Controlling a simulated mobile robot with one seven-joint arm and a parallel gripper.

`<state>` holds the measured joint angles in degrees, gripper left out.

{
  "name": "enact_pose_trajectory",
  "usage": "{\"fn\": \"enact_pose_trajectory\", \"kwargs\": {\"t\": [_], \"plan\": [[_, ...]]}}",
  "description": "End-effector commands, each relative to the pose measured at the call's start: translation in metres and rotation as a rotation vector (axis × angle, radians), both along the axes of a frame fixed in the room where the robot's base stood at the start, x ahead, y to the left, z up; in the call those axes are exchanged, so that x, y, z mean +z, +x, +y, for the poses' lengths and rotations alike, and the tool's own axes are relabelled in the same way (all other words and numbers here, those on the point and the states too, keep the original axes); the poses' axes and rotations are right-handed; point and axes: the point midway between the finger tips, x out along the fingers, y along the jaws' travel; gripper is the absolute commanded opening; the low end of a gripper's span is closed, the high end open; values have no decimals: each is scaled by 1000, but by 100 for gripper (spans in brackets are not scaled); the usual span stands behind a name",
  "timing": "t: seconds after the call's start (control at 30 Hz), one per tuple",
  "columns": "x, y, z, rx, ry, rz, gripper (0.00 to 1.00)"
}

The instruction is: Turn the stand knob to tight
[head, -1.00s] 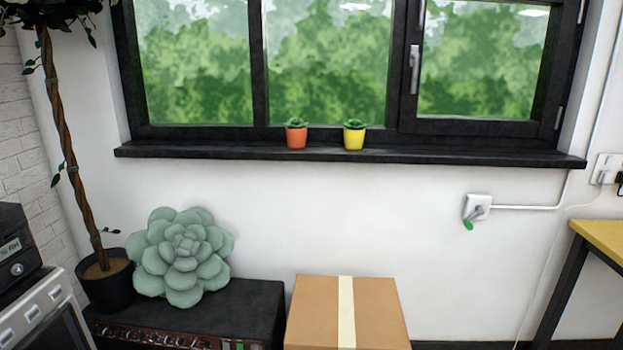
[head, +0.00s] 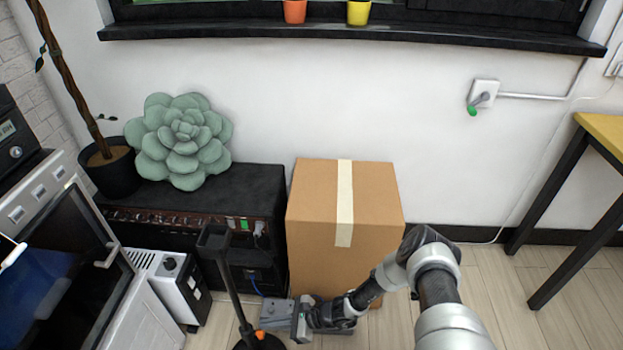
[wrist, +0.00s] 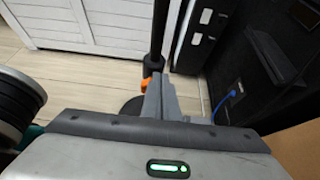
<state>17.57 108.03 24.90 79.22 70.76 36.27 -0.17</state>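The stand is a black upright post with a flared grey-black top (head: 214,240) and a dark round base, standing on the floor. Its small orange knob (head: 260,334) is low on the post, near the bottom edge of the head view. The orange knob (wrist: 146,84) also shows in the wrist view, partly covered by a grey finger. My gripper (head: 268,318) is low, with its grey fingers beside the knob. In the wrist view my gripper (wrist: 158,92) points at the post; I cannot tell whether it touches the knob, or whether its fingers are apart. The knob's setting is not readable.
A cardboard box (head: 345,210) stands right behind my forearm. A black amplifier (head: 200,205) bearing a green succulent cushion (head: 180,140) is behind the stand. A white-and-black unit (head: 170,285) is left of it. Open wood floor (head: 480,290) lies to the right.

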Motion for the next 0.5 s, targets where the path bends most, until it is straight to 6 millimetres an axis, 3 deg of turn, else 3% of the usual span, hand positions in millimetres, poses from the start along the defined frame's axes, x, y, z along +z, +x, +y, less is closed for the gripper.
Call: {"fn": "enact_pose_trajectory", "kwargs": {"t": [0.5], "plan": [[3,2,-1,0,-3,0,0]]}}
